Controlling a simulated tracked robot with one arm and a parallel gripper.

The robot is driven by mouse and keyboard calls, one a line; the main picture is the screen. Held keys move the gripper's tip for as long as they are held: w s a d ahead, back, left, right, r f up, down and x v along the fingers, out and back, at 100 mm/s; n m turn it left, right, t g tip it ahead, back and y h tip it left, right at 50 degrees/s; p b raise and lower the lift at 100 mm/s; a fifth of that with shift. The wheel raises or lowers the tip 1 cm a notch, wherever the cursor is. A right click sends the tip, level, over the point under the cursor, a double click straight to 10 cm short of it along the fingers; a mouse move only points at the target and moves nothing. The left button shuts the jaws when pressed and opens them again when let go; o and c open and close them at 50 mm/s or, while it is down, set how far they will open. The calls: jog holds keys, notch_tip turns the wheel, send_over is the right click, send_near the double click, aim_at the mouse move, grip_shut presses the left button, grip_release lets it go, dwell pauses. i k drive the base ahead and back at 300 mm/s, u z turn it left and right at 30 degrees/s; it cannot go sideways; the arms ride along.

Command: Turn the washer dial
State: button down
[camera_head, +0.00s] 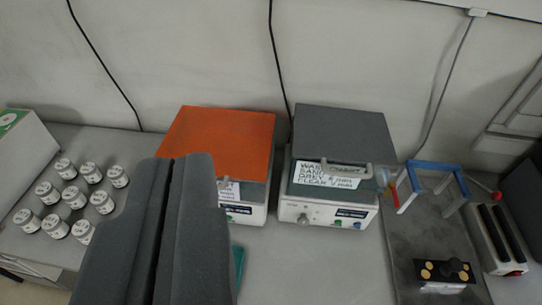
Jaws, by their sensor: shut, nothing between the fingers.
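A grey-lidded machine (345,135), which I take for the washer, stands on the bench right of centre. My gripper (179,158) shows as two dark grey fingers at lower left, shut together and empty. It is left of the dial and apart from it in the picture. The fingers hide part of the orange-lidded machine's left side.
An orange-lidded machine (222,135) stands just left of the grey one. Several white jars (90,172) stand at the left. A blue-topped frame (433,165) and a black block with gold discs (443,271) are at the right. The bench before the grey-lidded machine is clear.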

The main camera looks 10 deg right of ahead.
aim_at(303, 221)
jog(key=u, duration=1.9)
jog(key=k, duration=2.35)
jog(key=z, duration=1.5)
jog(key=i, duration=1)
jog(key=u, duration=0.05)
